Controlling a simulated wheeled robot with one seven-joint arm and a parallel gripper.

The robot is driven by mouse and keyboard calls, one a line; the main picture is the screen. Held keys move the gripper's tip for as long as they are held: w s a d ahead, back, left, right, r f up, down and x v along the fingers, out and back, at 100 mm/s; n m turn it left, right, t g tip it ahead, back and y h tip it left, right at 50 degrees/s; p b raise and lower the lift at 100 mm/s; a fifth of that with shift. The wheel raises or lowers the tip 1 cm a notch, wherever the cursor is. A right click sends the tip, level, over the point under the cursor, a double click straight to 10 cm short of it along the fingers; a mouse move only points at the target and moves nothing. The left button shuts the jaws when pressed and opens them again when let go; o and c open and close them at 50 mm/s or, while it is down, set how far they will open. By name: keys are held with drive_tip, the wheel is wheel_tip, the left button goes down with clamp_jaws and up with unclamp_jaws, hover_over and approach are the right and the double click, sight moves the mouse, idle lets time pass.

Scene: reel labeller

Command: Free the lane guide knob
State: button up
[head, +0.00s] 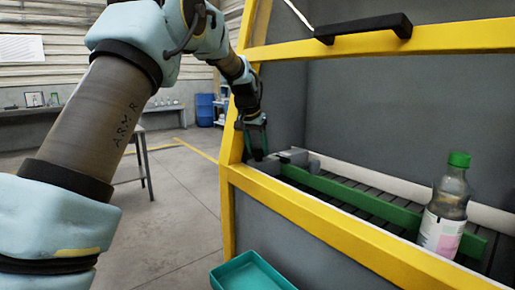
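My gripper (257,151) points down at the left end of the machine opening, just behind the yellow frame. Its dark fingers are small in the view, and I cannot tell whether they are apart or closed on something. The green lane guide (350,196) is a long rail running from near the gripper to the right, over a dark slatted conveyor (375,184). A grey block (295,157) sits at the rail's left end, just right of the gripper. I cannot make out the knob; it may be hidden by the fingers or the frame.
A bottle (443,218) with a green cap stands upright at the right of the lane. The yellow frame (330,227) borders the opening, with a black handle (362,27) above. A teal tray (252,272) is below in front. Open floor lies to the left.

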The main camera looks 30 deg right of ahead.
clamp_jaws()
drive_tip(key=shift+s+d+r+n+p, duration=0.15)
drive_tip(key=shift+n+p, duration=0.2)
drive_tip(key=shift+n, duration=0.35)
drive_tip(key=shift+n+t+y, duration=0.4)
drive_tip(key=shift+n+t, duration=0.1)
drive_tip(key=shift+n, duration=0.4)
drive_tip(key=shift+o, duration=2)
unclamp_jaws()
